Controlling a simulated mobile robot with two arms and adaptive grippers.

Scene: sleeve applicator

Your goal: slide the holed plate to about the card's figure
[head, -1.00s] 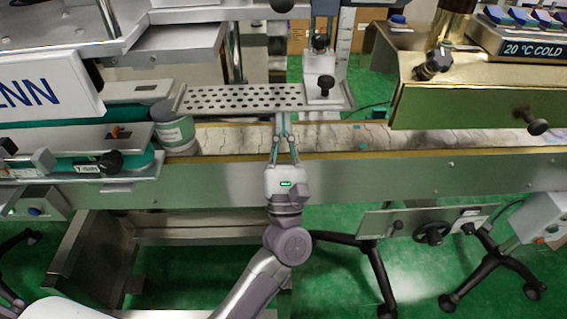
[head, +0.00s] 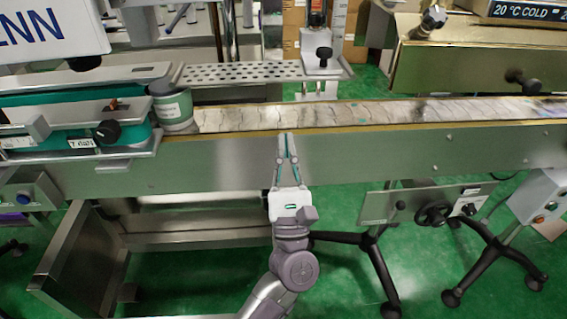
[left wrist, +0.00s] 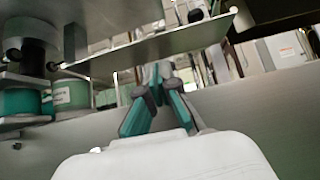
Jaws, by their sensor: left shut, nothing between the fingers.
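The holed plate (head: 245,72) is a flat metal strip with rows of dark holes, lying lengthwise above the conveyor's far side. Its right end meets a bracket with a black knob (head: 324,56). A pale upright scale (head: 337,24) stands behind the bracket; its marks are too small to read. My left gripper (head: 287,137) is shut and empty, in front of the conveyor's near side and apart from the plate. In the left wrist view its fingers (left wrist: 157,80) point towards a metal plate edge seen from below. No readable card shows. My right gripper is not in view.
A green-labelled jar (head: 173,110) stands at the left end of the conveyor belt (head: 300,117), beside a green-belted unit (head: 75,125). A brass-coloured cover (head: 460,70) is at the right. The belt between them is clear. A white sign (head: 50,30) fills the top left.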

